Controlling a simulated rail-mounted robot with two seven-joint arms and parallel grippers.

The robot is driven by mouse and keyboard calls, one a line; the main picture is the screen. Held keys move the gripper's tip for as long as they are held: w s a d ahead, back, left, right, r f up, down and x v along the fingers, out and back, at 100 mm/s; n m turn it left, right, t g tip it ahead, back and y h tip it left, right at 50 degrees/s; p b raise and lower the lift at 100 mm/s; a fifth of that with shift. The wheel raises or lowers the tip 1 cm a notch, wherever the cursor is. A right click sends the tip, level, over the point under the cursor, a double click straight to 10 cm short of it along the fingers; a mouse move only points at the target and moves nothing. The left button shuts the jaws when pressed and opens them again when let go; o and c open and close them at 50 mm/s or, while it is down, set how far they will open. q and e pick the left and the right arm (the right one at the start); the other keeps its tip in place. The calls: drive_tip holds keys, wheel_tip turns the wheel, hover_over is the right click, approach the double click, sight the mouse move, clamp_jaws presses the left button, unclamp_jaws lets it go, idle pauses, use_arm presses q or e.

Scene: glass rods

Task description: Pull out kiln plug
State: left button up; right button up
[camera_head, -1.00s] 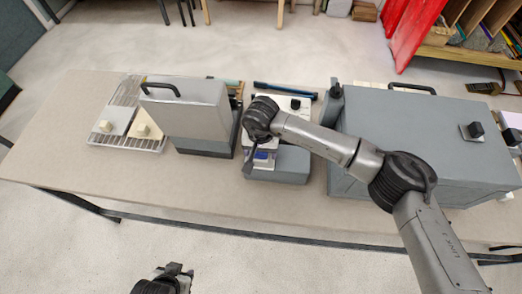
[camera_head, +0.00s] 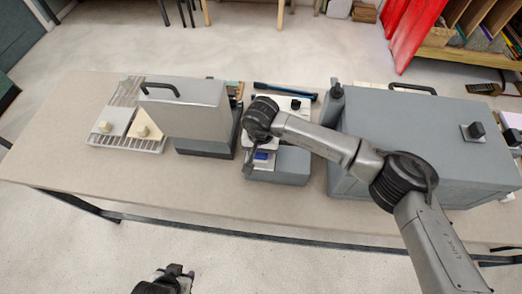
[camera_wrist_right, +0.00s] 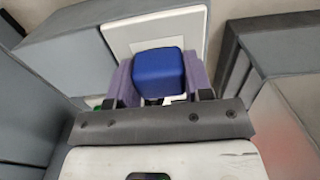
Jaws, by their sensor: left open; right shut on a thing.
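A blue block (camera_wrist_right: 158,72), which looks like the kiln plug, stands in front of a pale square plate (camera_wrist_right: 120,35) in the right wrist view. My right gripper (camera_wrist_right: 158,82) has its purple fingers on both sides of the block and is shut on it. In the head view a small blue patch (camera_head: 264,156) shows by my right wrist, at the low grey box (camera_head: 292,165). Whether the block is still seated in the plate cannot be told. My left gripper (camera_head: 182,270) is open and empty below the table's front edge.
A large grey box (camera_head: 420,125) with a black handle stands to the right on the table (camera_head: 80,170). A grey hooded case (camera_head: 190,115) stands left of my right wrist. A wire rack (camera_head: 125,148) with pale pieces lies at the far left. The front strip of the table is clear.

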drive_tip(key=shift+c, duration=0.8)
drive_tip(key=shift+r, duration=0.25)
drive_tip(key=shift+r+p, duration=0.65)
drive_tip(key=shift+r, duration=2.15)
